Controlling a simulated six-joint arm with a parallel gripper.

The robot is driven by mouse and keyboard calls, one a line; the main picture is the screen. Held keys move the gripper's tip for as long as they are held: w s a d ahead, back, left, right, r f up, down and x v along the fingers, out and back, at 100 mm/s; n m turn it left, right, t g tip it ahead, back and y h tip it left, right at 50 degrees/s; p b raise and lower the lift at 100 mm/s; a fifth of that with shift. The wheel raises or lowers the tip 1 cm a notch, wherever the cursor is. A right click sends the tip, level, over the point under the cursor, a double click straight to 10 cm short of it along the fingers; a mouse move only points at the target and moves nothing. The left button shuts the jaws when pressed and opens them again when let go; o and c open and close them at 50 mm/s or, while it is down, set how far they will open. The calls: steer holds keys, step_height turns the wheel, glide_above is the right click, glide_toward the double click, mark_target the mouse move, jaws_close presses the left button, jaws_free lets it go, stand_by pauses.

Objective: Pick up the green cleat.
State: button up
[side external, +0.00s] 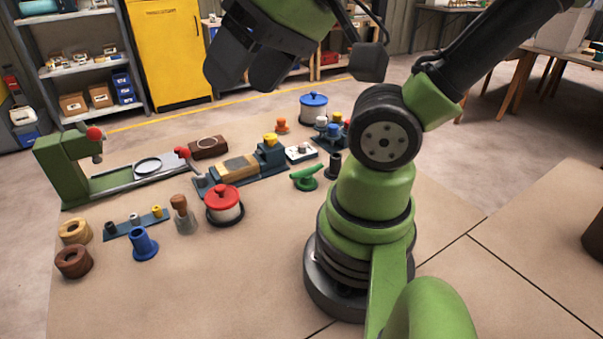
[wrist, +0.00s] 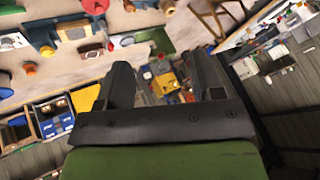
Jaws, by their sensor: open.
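The green cleat (side external: 307,176) stands on the table in the side view, just left of my arm's base. It has a slanted bar on a short round foot. My gripper (side external: 247,80) is high above the back of the table, up and to the left of the cleat and well apart from it. In the wrist view my gripper (wrist: 163,78) shows two dark fingers spread apart with nothing between them. The wrist camera looks out over the table edge toward shelves and the floor. I cannot pick out the cleat there.
Near the cleat are a dark cylinder (side external: 333,164), a white plate with a knob (side external: 301,152) and a blue-lidded pot (side external: 314,107). A red-lidded pot (side external: 224,206) and a blue vise (side external: 240,170) stand to its left.

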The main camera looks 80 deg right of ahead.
steer(key=w+d+f+m+g+h, duration=0.2)
steer(key=w+d+f+m+g, duration=0.1)
steer(key=w+d+m, duration=0.25)
steer(key=m+g+y, duration=0.2)
steer(key=m+g, duration=0.4)
steer(key=m, duration=1.1)
glide_toward(303, 173)
steer(key=x, duration=0.4)
steer(key=shift+d+f, duration=0.2)
steer(key=shift+d, duration=0.05)
steer(key=shift+d+x, duration=0.15)
steer(key=shift+x, duration=1.4)
steer(key=shift+d+x, duration=0.1)
steer(key=shift+x, duration=1.5)
steer(key=shift+w, duration=0.15)
steer(key=c, duration=1)
